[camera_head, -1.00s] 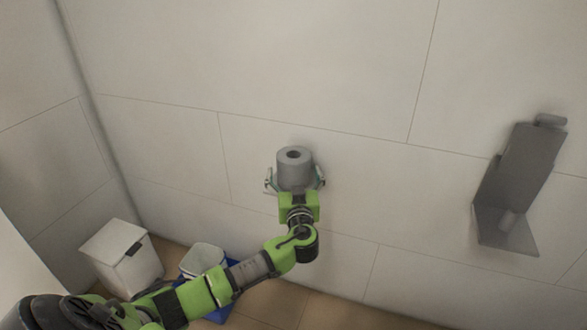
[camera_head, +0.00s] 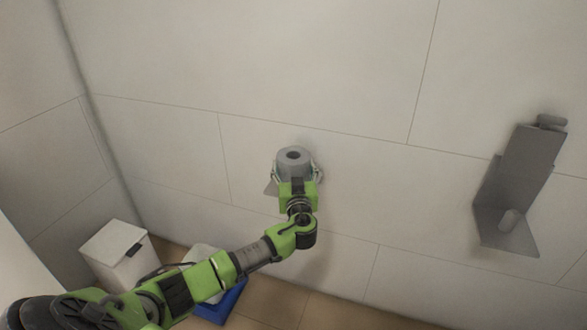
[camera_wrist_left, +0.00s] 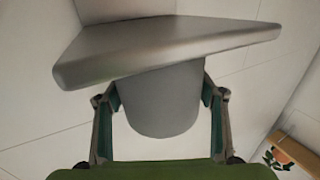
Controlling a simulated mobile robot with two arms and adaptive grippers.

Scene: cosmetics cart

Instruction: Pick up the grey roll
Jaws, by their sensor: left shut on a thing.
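In the left wrist view the roll (camera_wrist_left: 160,100) sits between the two fingers of my left gripper (camera_wrist_left: 159,105). A flat grey plate (camera_wrist_left: 165,45) crosses above the roll in that view and hides part of it. My right gripper is not in view.
A grey wall bracket with a shelf (camera_head: 517,190) is fixed on the wall at the right. A white lidded bin (camera_head: 121,256) stands at the lower left. A blue box (camera_head: 222,305) sits on the floor beside it, partly behind my arm. The wall between is clear.

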